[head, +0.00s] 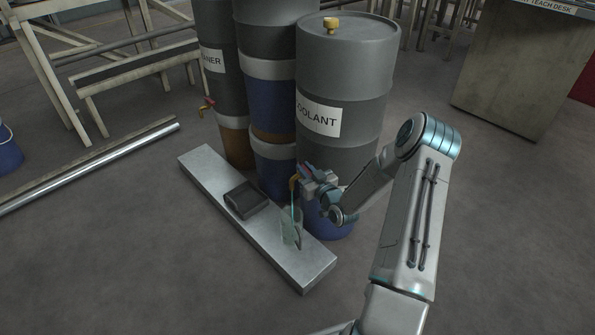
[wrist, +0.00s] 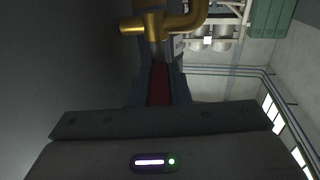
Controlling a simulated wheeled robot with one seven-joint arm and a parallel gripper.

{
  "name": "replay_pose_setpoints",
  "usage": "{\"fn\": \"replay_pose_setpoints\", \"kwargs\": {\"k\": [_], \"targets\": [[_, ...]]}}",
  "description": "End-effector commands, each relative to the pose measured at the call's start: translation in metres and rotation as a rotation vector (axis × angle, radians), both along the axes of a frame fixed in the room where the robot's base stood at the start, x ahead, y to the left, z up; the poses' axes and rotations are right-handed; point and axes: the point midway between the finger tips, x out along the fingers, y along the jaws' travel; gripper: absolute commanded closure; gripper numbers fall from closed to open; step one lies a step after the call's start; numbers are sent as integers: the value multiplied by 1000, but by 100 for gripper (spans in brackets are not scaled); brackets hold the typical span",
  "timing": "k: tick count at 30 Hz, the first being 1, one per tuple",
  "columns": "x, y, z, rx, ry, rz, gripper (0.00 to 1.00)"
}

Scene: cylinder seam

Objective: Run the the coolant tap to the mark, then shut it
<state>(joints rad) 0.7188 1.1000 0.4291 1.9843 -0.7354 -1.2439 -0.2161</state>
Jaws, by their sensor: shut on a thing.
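The coolant drum (head: 345,75) is a grey drum with a white label, standing on a blue one. My gripper (head: 308,180) is at its lower front, at the coolant tap (head: 294,183). In the wrist view the brass tap (wrist: 165,24) is just beyond my fingers, and its red handle (wrist: 159,85) is between them; my gripper (wrist: 158,78) is shut on it. A thin pale green-blue stream runs down from the spout into a clear jug (head: 291,232) on the metal bench. The jug's mark and liquid level are too small to make out.
The low metal bench (head: 205,165) also bears a dark box-like object (head: 246,200). A second drum with a red-handled tap (head: 206,106) stands to the left, and a blue-banded drum stack between. Open floor lies in front of the bench.

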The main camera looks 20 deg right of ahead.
Motion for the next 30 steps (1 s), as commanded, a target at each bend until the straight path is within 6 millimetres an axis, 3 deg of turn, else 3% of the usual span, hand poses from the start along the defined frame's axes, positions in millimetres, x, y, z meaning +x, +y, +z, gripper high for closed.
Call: {"fn": "replay_pose_setpoints", "kwargs": {"k": [5,6,8,20,30], "targets": [[-1,2,-1,0,3,6,100],[-1,2,-1,0,3,6,75],[-1,2,-1,0,3,6,62],[-9,-1,0,-1,4,5,62],[-78,-18,2,1,5,3,62]]}}
